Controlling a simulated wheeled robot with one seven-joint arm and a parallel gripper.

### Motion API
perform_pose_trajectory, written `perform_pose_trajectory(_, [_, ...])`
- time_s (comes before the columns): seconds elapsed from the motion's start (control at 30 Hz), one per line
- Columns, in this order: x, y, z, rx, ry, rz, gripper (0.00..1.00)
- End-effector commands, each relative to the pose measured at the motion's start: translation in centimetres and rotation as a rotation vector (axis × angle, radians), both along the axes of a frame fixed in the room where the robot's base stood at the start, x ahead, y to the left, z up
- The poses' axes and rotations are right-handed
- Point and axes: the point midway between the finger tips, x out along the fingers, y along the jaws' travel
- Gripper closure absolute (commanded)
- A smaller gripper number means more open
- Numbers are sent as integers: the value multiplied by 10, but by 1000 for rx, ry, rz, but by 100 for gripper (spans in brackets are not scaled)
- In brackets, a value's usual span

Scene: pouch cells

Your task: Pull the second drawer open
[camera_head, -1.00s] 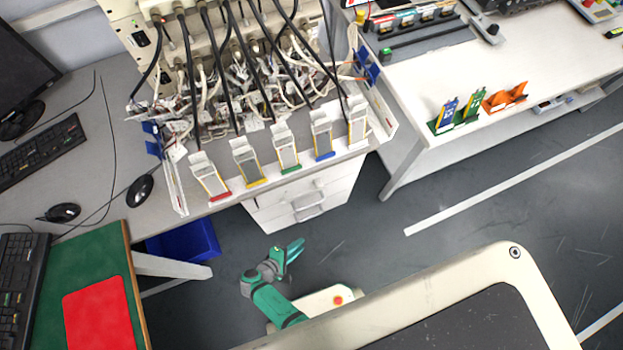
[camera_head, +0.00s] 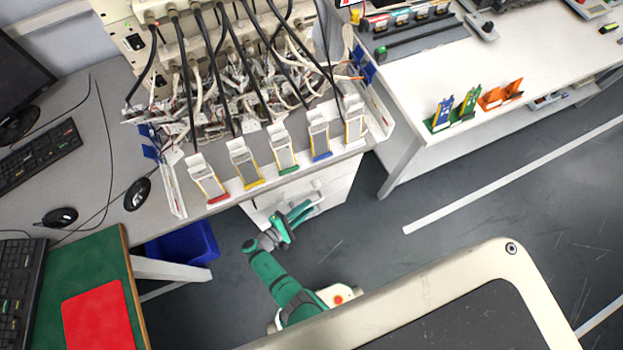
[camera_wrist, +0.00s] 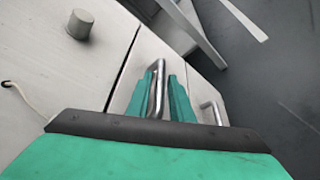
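A white drawer cabinet (camera_head: 343,183) stands under the bench. Its front carries metal bar handles. My gripper (camera_head: 307,210) is at the cabinet front, by a handle. In the wrist view, my green fingers (camera_wrist: 161,88) lie on either side of one metal handle (camera_wrist: 157,85), which runs between them. The fingers look open, though any contact with the bar is unclear. A neighbouring handle (camera_wrist: 213,112) shows to the right. The drawers look closed. My arm hides part of the cabinet front in the head view.
A row of pouch cells in holders (camera_head: 282,148) lines the bench edge above the cabinet. A blue bin (camera_head: 186,245) is on the floor at left. A white table (camera_head: 450,100) stands at right. Grey floor (camera_head: 380,250) is free in front of the cabinet.

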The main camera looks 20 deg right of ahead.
Motion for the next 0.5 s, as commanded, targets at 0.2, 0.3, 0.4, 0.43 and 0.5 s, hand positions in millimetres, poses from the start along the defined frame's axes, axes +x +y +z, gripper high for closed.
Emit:
perform_pose_trajectory(0.2, [8,-24,-6,0,1,-3,80])
perform_pose_trajectory(0.3, [10,-29,-7,0,0,-1,80])
perform_pose_trajectory(0.4, [11,-30,-7,0,0,0,80])
perform_pose_trajectory(0.43, [11,-30,-7,1,0,1,80])
perform_pose_trajectory(0.5, [11,-30,-8,1,0,1,80])
